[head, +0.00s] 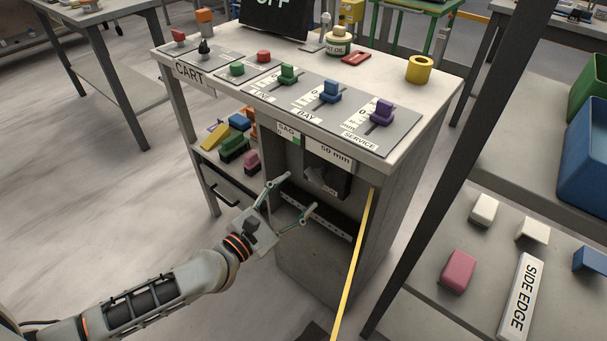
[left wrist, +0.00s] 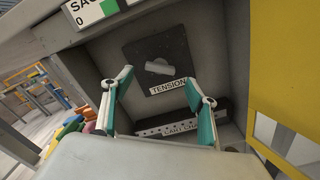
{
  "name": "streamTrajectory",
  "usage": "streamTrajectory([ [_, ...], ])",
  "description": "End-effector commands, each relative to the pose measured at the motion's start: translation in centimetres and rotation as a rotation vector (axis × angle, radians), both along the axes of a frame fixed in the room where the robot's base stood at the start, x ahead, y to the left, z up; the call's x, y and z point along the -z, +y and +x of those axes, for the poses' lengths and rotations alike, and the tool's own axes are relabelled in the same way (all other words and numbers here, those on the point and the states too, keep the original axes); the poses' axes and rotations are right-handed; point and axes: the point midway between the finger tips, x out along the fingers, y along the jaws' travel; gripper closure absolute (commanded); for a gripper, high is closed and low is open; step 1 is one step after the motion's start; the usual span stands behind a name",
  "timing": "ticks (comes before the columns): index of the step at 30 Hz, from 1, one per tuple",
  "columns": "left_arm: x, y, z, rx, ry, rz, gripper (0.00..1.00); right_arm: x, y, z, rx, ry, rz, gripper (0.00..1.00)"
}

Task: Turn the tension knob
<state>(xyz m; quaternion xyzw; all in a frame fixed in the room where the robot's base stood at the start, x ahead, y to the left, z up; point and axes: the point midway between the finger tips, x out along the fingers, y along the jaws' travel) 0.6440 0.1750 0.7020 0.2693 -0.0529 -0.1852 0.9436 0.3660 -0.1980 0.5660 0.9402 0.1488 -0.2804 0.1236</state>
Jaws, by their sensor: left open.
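The tension knob (left wrist: 158,67) is a light grey bar-shaped handle on a dark square plate (left wrist: 140,50), set in a recess of the grey cart. A white TENSION label (left wrist: 168,86) sits just below it. In the head view the dark plate (head: 322,182) shows inside the recess under the "50 mm" sign, and the knob is hard to make out. My left gripper (head: 299,192) is open and empty in front of the recess, with its fingers pointing at it. In the left wrist view its fingertips (left wrist: 158,84) are spread on either side below the knob, apart from it. My right gripper is not in view.
A dark rail with holes (head: 318,215) runs below the plate. A yellow strip (head: 355,260) stands along the recess's right side. The cart top (head: 415,80) carries several coloured sliders and buttons. A shelf with blocks (head: 425,270) is at right. Open floor lies left.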

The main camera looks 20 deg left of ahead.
Motion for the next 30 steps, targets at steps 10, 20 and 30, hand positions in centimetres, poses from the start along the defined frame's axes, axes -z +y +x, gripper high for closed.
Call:
streamTrajectory([
  [10,-0.1,-1.5,3.4,0.002,0.0,-0.007,0.42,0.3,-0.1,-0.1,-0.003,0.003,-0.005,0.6],
  [20,0.0,-2.9,6.9,0.001,0.001,-0.005,0.42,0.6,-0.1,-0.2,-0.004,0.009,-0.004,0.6],
  [30,0.0,-3.1,7.2,0.001,0.002,-0.005,0.42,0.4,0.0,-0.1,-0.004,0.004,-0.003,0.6],
])
